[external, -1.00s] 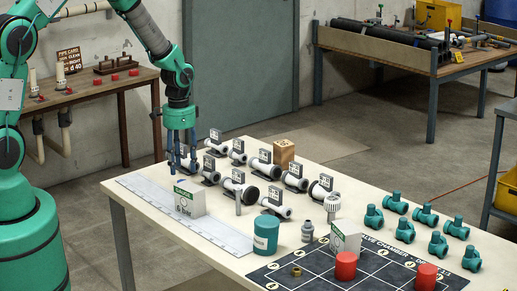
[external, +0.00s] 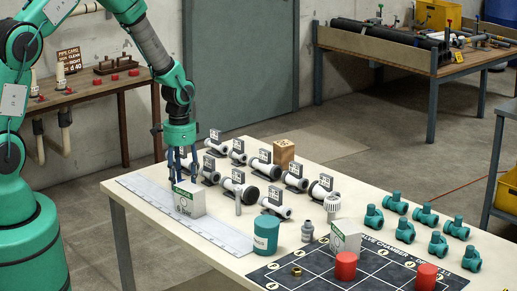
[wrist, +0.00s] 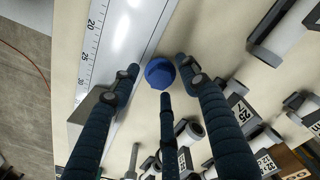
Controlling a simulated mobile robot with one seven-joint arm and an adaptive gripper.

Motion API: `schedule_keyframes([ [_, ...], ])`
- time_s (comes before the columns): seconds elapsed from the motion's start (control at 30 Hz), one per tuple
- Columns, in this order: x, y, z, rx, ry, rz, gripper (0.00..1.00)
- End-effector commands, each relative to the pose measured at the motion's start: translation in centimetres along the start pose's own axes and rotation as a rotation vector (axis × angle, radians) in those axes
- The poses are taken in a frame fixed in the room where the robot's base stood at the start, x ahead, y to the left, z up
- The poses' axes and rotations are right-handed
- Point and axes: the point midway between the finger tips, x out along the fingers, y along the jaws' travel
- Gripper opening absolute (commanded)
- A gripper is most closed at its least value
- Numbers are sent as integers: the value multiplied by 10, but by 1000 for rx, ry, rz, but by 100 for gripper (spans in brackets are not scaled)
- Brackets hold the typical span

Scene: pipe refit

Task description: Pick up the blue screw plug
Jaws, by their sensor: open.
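The blue screw plug (wrist: 160,73) has a faceted head and sits on the pale tabletop beside the steel ruler strip (wrist: 101,50). In the wrist view, my three-fingered gripper (wrist: 159,80) is open. Its dark fingertips are spread around the plug, one to the left, one to the right and one below it in the picture. I cannot tell whether any finger touches it. In the external view, my gripper (external: 182,177) points down at the table's back left, behind a white and green card block (external: 189,199). The plug is hidden there.
White pipe fittings with tag plates (external: 233,183) stand close to the right of my gripper. A teal tub (external: 266,235), a grey fitting (external: 307,231) and a dark chamber mat (external: 318,279) lie toward the front. Several teal valves (external: 405,229) stand at the right.

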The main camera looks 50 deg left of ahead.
Motion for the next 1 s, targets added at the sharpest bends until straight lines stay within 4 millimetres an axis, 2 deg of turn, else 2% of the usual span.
schedule_keyframes([
  [0.3,0,0,0,0,0,0,45],
  [0.5,0,0,0,0,0,0,5],
  [1.0,-4,0,0,0,1,0,4],
])
